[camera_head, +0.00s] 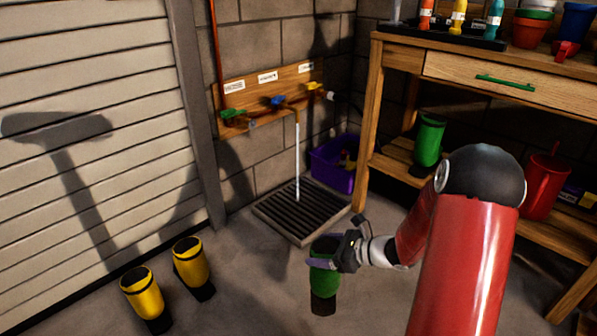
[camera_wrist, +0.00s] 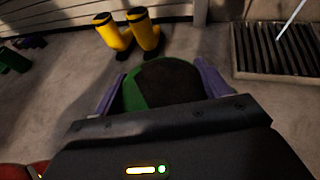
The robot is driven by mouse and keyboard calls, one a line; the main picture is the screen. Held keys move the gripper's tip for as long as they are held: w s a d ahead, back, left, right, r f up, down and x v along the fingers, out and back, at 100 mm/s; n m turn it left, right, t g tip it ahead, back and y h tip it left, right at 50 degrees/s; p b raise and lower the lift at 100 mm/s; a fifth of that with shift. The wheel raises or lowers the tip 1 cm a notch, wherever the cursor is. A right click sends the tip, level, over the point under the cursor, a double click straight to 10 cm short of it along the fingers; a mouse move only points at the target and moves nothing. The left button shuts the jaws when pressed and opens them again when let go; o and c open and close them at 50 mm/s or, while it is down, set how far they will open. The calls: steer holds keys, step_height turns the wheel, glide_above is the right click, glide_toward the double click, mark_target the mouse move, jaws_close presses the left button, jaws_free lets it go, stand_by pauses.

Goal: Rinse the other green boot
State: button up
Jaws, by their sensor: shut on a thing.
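My gripper (camera_head: 325,262) is shut on a green boot (camera_head: 322,282) with a dark sole. The boot hangs roughly upright in front of the drain grate (camera_head: 272,232), nearer to me and apart from it. In the wrist view, the boot's green rim and dark opening (camera_wrist: 168,82) sit between my purple fingers (camera_wrist: 160,92). A thin white water stream (camera_head: 297,160) falls from the taps onto the grate. A second green item (camera_head: 428,138) with a dark base, which looks like a boot, stands on the bench's lower shelf.
Two yellow boots (camera_head: 143,293) stand on the floor at left. Green, blue and yellow tap handles (camera_head: 277,101) sit on a wooden wall board. A purple bin (camera_head: 332,165) stands behind the grate. The wooden bench (camera_head: 362,140) is at right.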

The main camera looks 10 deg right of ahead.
steer(key=shift+a, duration=0.15)
steer(key=shift+w+a, duration=0.1)
steer(key=shift+a, duration=0.35)
steer(key=shift+d, duration=0.15)
steer(key=shift+d, duration=0.45)
steer(key=shift+a, duration=0.65)
steer(key=shift+d, duration=0.15)
steer(key=shift+d, duration=0.5)
steer(key=shift+a, duration=0.15)
